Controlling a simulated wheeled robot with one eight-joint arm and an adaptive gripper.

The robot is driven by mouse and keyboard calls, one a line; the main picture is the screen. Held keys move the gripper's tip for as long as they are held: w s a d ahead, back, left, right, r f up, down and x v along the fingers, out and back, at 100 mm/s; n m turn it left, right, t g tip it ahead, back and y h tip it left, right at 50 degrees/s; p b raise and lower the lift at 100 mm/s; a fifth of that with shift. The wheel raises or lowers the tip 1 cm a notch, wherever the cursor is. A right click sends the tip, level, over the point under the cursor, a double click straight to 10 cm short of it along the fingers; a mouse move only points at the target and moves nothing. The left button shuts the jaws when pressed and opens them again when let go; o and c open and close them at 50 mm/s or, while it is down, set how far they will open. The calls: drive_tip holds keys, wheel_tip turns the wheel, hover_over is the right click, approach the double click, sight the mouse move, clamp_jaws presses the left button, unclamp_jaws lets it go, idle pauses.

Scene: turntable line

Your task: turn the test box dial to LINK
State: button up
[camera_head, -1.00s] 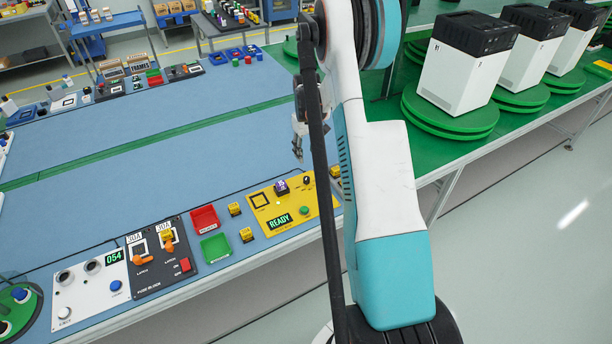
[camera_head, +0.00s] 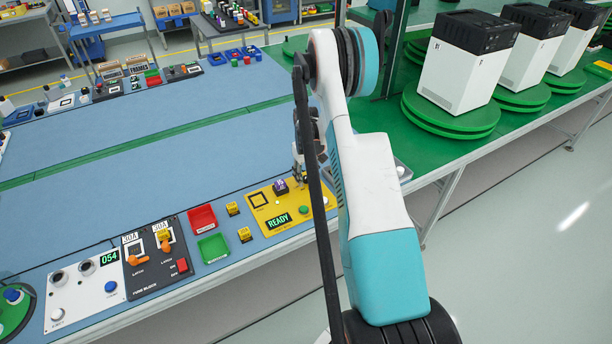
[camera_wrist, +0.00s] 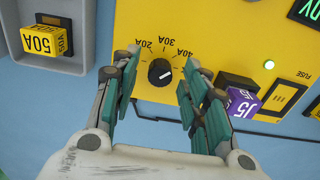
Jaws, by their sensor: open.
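In the head view my gripper (camera_head: 299,172) is over the box's right part, hiding the dial.
A purple J5 block (camera_wrist: 242,97) sits close to the right finger. A yellow 50A block (camera_wrist: 42,39) lies in a grey holder at left. A red bin (camera_head: 203,217) and a green bin (camera_head: 213,248) stand left of the box.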

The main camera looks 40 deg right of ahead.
clamp_jaws()
drive_tip(key=m+b, duration=0.2)
drive_tip(key=m, duration=0.2)
drive_tip(key=shift+m, duration=0.3)
drive_tip(key=shift+m+b, duration=1.05)
drive_tip(key=shift+m, duration=1.15)
unclamp_jaws()
